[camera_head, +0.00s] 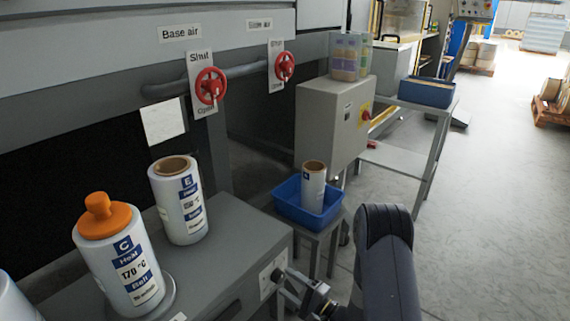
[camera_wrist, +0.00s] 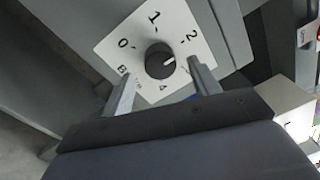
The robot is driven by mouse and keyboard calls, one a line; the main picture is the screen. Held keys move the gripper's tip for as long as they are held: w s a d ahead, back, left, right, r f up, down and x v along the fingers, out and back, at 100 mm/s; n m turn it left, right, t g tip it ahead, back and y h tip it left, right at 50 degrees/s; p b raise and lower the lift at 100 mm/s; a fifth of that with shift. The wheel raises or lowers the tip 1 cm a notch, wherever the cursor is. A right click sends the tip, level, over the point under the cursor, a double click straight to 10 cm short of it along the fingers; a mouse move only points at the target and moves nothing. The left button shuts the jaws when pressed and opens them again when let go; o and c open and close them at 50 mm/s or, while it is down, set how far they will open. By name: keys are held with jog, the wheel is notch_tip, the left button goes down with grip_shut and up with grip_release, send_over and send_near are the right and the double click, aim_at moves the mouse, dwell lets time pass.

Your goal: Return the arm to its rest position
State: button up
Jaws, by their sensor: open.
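My gripper (camera_wrist: 163,88) is open and empty in the wrist view. The knob's white mark points to the right, toward the area by the right finger, which hides part of the plate. I cannot tell whether a finger touches the knob. In the head view my gripper (camera_head: 300,285) is at the bench's right front face, close to the same knob (camera_head: 277,275). My dark arm rises at the lower right.
A grey bench (camera_head: 235,225) carries a white cylinder E (camera_head: 180,200) and an orange-topped cylinder C (camera_head: 120,265). A blue bin (camera_head: 290,203) with a white cylinder (camera_head: 313,185) stands behind my gripper. Red valve wheels (camera_head: 210,86) are on the machine. Open floor (camera_head: 480,200) lies right.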

jog(key=shift+x, duration=1.05)
jog(key=shift+f+n, duration=0.1)
jog(key=shift+n, duration=0.2)
jog(key=n+b, duration=0.2)
jog(key=n, duration=0.2)
jog(key=shift+g, duration=0.3)
jog(key=n+b, duration=0.2)
jog(key=n, duration=0.3)
jog(key=shift+n+y, duration=0.3)
jog(key=shift+n, duration=0.1)
jog(key=n+b, duration=0.2)
jog(key=n, duration=0.4)
jog(key=shift+g, duration=0.4)
jog(key=n+b, duration=0.2)
jog(key=n, duration=0.2)
jog(key=shift+n, duration=0.4)
jog(key=shift+r+n, duration=0.25)
jog(key=shift+n, duration=0.55)
jog(key=shift+r, duration=0.1)
